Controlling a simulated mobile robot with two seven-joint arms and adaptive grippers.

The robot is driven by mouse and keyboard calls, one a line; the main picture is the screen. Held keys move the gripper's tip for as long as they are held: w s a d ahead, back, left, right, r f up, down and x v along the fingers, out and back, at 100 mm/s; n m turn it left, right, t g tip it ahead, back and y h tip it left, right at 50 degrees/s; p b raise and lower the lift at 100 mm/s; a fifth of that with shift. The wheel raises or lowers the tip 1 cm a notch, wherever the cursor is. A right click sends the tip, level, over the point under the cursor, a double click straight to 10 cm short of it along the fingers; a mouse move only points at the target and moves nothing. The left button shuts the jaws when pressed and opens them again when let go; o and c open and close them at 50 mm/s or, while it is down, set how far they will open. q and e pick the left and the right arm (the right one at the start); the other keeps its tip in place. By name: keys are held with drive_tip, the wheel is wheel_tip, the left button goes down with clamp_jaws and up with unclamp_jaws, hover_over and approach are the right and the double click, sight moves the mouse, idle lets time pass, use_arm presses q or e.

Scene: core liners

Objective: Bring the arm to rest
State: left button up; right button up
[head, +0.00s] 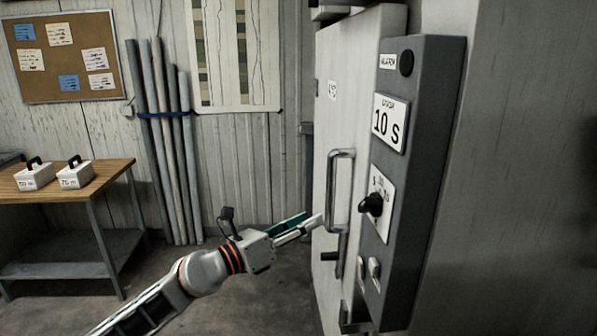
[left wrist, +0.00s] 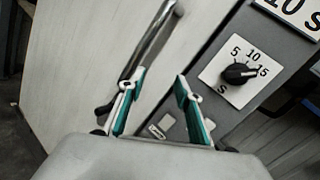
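My left arm comes in from the lower left in the head view. My left gripper (head: 309,218) is near the pale door (head: 331,112), beside its metal bar handle (head: 341,185). In the left wrist view, the fingers of the left gripper (left wrist: 161,76) stand apart with nothing between them. The handle (left wrist: 152,48) shows just beyond the left finger there; I cannot tell whether they touch. My right gripper is in neither view.
A grey control panel (head: 417,150) right of the door carries a black knob (head: 371,205) and a "10 S" sign (head: 388,122). A wooden-topped table (head: 101,174) with two white handled blocks stands left. Several tubes (head: 163,150) lean on the wall. Floor between is clear.

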use_arm(q)
drive_tip(key=s+a+f+n+t+y, duration=0.2)
drive_tip(key=s+a+f+n+y, duration=0.15)
drive_tip(key=f+n, duration=0.5)
drive_tip(key=s+a+f+n+t+y, duration=0.1)
drive_tip(key=s+a+f+n+y, duration=0.1)
drive_tip(key=s+a+f+n, duration=0.5)
drive_tip(key=s+a+f+n+t+y, duration=0.2)
drive_tip(key=a+f+n+y, duration=0.1)
drive_tip(key=f+n, duration=0.75)
drive_tip(key=s+a+f+n+g+y, duration=0.2)
drive_tip(key=s+a+f+n, duration=0.2)
drive_tip(key=s+f+n, duration=0.2)
drive_tip(key=s+a+f+n+g+y, duration=0.2)
drive_tip(key=s+f+n, duration=0.4)
drive_tip(key=s+f, duration=0.4)
drive_tip(key=s+a+g, duration=0.1)
drive_tip(key=s+a, duration=0.1)
drive_tip(key=s, duration=0.1)
drive_tip(key=shift+s, duration=0.2)
drive_tip(key=shift+a, duration=0.1)
